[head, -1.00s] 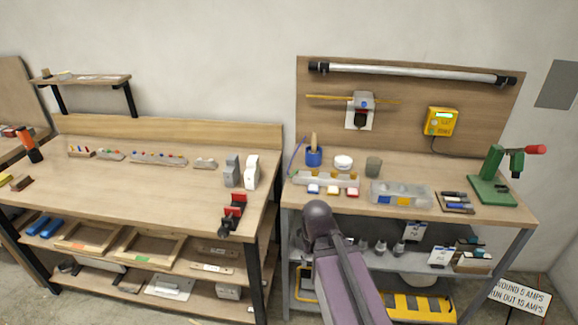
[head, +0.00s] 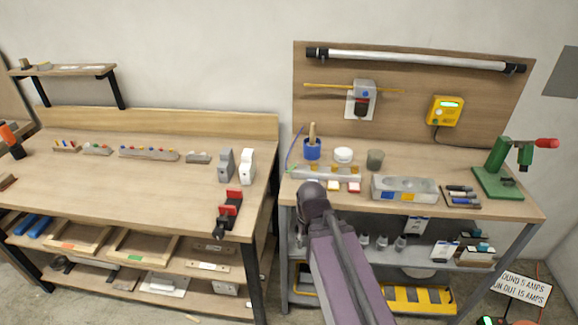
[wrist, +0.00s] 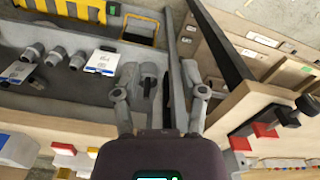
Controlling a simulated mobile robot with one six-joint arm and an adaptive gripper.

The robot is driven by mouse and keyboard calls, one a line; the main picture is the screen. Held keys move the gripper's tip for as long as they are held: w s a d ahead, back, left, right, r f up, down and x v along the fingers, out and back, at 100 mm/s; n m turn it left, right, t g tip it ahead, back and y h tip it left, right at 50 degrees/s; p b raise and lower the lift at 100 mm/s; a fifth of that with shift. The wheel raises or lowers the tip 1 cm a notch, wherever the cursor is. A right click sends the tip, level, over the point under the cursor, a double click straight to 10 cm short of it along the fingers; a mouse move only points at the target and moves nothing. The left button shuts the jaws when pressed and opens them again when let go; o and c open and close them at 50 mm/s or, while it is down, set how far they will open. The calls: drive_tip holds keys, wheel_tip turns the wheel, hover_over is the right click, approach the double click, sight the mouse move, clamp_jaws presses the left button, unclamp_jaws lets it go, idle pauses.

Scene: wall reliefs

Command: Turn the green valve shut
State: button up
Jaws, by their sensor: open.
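I cannot make out a green valve in either view. The clearest green thing is a bench press (head: 497,182) with a red-tipped handle, at the right end of the right bench. A small teal-green piece (head: 486,321) shows at the bottom right edge of the head view, mostly cut off. My gripper (wrist: 162,98) is open and empty in the wrist view, pointing down past the bench edge, with a grey post behind it.
The left bench (head: 110,190) and right bench (head: 440,213) stand against the wall with a gap between. A red-jawed vise (head: 229,212) sits at the left bench's right edge. A yellow box (head: 445,110) hangs on the backboard. A text sign (head: 524,288) stands low at right.

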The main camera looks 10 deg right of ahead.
sight(290, 169)
drive_tip(key=w+r+m+p, duration=0.4)
drive_tip(key=w+r+p, duration=0.5)
drive_tip(key=w, duration=0.5)
drive_tip(key=w+r+m+p, duration=0.4)
drive_tip(key=w+r+p, duration=0.6)
drive_tip(key=w, duration=0.5)
drive_tip(key=shift+w+d+r, duration=0.2)
drive_tip(key=shift+w, duration=0.05)
drive_tip(key=shift+f, duration=0.2)
wheel_tip(290, 169, down, 13)
drive_tip(key=b, duration=1.3)
drive_tip(key=shift+f, duration=0.2)
clamp_jaws()
